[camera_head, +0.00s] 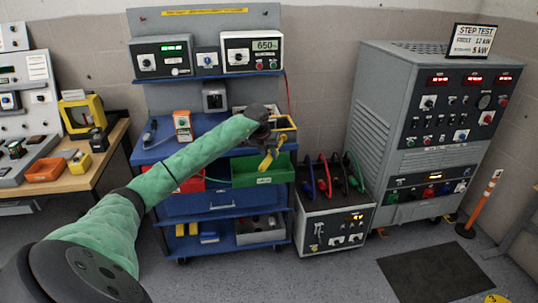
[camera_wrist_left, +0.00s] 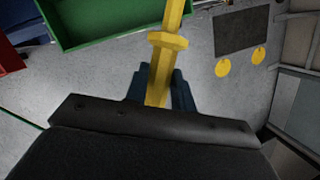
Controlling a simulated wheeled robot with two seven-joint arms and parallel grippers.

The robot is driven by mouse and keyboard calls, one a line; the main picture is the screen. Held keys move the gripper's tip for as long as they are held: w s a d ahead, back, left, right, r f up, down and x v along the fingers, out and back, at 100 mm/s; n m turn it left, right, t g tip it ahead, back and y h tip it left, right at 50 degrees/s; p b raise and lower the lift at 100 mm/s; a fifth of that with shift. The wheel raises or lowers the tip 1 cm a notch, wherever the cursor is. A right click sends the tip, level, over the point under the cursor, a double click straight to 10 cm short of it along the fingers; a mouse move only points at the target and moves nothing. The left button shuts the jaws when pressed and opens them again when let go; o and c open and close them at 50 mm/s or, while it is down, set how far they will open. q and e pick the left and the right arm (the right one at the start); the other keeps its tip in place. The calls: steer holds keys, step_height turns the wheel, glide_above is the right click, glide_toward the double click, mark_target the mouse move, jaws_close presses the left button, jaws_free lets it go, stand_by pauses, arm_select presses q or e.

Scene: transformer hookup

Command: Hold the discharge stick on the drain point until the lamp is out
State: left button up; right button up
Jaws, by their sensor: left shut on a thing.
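My left gripper (camera_head: 275,145) is at the end of the green-sleeved arm, in front of the blue cart. It is shut on the yellow discharge stick (camera_head: 266,162), which shows just below the gripper over the green bin's back edge. In the left wrist view the stick (camera_wrist_left: 167,45) rises from between the dark fingers (camera_wrist_left: 158,92), with a thicker collar partway along. I cannot tell that the stick touches anything. My right gripper is not in view.
The blue cart (camera_head: 225,202) carries a green bin (camera_head: 262,180), meters and tools. A tall grey cabinet (camera_head: 425,130) with red displays stands at right. A wooden bench (camera_head: 100,158) is at left. The floor in front of the cabinet is clear, with a dark mat (camera_head: 432,274).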

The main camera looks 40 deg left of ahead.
mark_target(264, 162)
arm_select(q)
steer(key=shift+s+d+r+b, duration=0.15)
steer(key=shift+s+d, duration=0.25)
steer(key=shift+s, duration=0.7)
steer(key=shift+s+d+r+b, duration=0.1)
steer(key=shift+s+d, duration=0.35)
steer(key=shift+s, duration=0.6)
steer(key=shift+s+d+r+b, duration=0.15)
steer(key=shift+s+d, duration=0.25)
steer(key=shift+s, duration=0.7)
